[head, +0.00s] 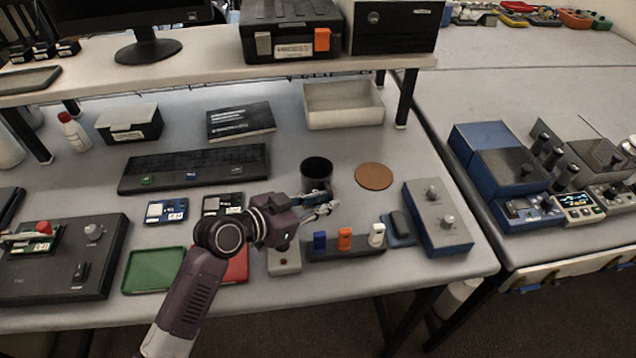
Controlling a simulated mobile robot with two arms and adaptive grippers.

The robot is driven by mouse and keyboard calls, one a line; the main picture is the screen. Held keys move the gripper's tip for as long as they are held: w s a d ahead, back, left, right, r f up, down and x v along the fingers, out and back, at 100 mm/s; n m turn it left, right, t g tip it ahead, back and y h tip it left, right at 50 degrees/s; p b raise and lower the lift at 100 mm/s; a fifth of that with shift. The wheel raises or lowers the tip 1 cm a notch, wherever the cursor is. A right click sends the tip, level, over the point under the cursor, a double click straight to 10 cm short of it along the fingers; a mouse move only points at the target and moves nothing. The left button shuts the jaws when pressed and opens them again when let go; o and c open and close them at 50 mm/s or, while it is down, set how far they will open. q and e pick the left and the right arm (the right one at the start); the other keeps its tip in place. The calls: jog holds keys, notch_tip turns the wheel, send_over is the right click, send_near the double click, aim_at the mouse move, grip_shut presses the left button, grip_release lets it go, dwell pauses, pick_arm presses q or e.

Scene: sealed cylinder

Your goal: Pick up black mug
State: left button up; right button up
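The black mug (316,173) stands upright on the grey workbench, right of the keyboard and left of a round brown coaster. My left gripper (333,199) comes in from the lower left and is just in front of the mug's lower right side. Its fingers look spread apart, with nothing seen held between them. It overlaps the mug's lower edge in the picture, and I cannot tell whether it touches the mug. The mug's handle is not clearly seen. My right gripper is not in view.
The coaster (373,176) lies right of the mug, and the keyboard (194,168) lies left. A rack with coloured switches (345,244) and a blue-grey control box (438,217) stand in front and right. An empty beige bin (343,104) sits behind.

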pick_arm(q)
grip_shut()
jog(key=shift+r, duration=0.2)
